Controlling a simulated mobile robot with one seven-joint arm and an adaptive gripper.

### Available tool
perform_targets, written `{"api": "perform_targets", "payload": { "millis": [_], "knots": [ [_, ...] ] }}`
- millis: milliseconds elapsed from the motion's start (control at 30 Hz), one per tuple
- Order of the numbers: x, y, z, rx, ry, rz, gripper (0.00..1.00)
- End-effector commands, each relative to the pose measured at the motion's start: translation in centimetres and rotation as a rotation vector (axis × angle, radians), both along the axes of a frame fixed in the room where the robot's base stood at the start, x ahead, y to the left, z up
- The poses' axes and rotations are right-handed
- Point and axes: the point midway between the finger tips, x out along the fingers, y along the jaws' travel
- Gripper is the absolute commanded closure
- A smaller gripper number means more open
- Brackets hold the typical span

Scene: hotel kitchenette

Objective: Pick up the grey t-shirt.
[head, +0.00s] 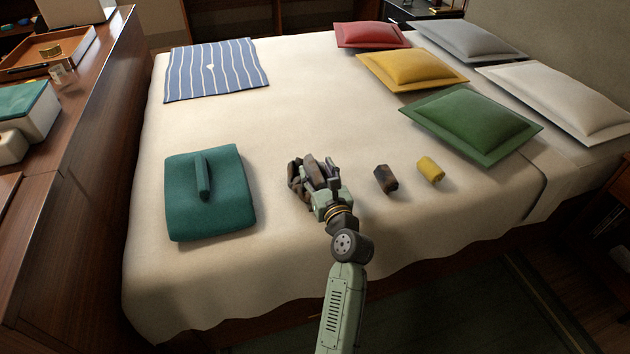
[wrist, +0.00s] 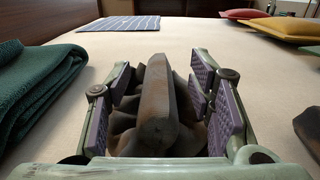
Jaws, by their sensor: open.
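I see nothing that is plainly a grey t-shirt. A dark grey-brown, bunched item (head: 295,171) with a raised ridge lies on the bed in the head view, partly hidden by my gripper (head: 321,177). In the wrist view this item (wrist: 158,115) sits between the two purple-padded fingers of my gripper (wrist: 160,90). The fingers stand apart on its left and right, with the ridge between them. I cannot tell whether a pad touches its sides. The item appears to rest on the bedspread.
A folded teal cloth (head: 215,205) with a ridge lies left of my gripper. A small brown roll (head: 386,179) and a yellow roll (head: 431,169) lie right. A striped blue cloth (head: 211,70) and several pillows are farther back. The bed's middle (head: 290,115) is clear.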

Motion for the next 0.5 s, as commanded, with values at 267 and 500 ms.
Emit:
{"api": "perform_targets", "payload": {
  "millis": [267, 500],
  "knots": [
    [2.0, 0.7, 0.0, 0.0, 0.0, -0.001, 0.52],
    [2.0, 0.7, 0.0, -0.001, 0.0, -0.001, 0.58]
  ]
}}
